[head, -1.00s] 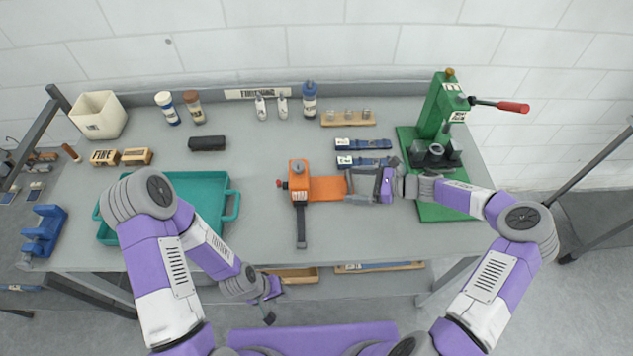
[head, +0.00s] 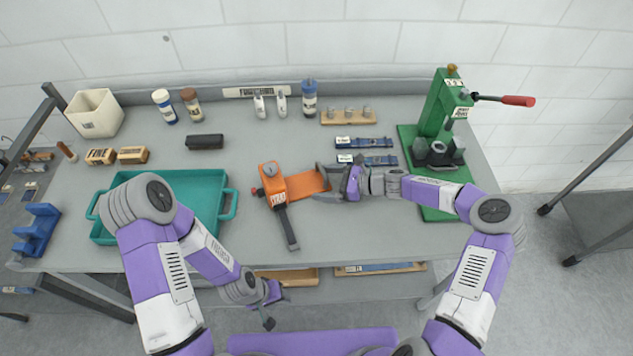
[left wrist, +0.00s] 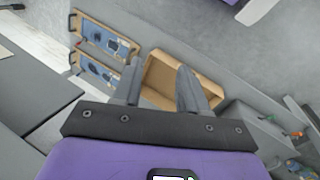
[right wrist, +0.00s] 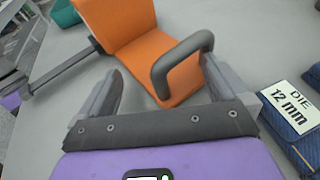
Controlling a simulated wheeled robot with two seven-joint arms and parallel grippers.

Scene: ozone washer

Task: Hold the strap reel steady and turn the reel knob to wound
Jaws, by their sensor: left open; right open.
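The strap reel (head: 270,187) is an orange unit on the bench with a round grey knob (head: 269,168) on top. A dark strap (head: 288,228) runs from it toward the front edge. Its flat orange plate (head: 308,183) points right, with a dark grey handle loop (right wrist: 184,57) at that end. My right gripper (head: 323,182) is open at this end; in the right wrist view its fingers (right wrist: 165,88) stand on either side of the loop's near part. Whether they touch it, I cannot tell. My left gripper (head: 271,308) is open and empty, low in front of the bench.
A teal tray (head: 232,214) lies left of the reel. The green press (head: 437,118) stands at right, with blue die cases (head: 366,160) behind my right gripper. Bottles and small blocks line the back. Below the bench, the left wrist view shows an open wooden box (left wrist: 160,75).

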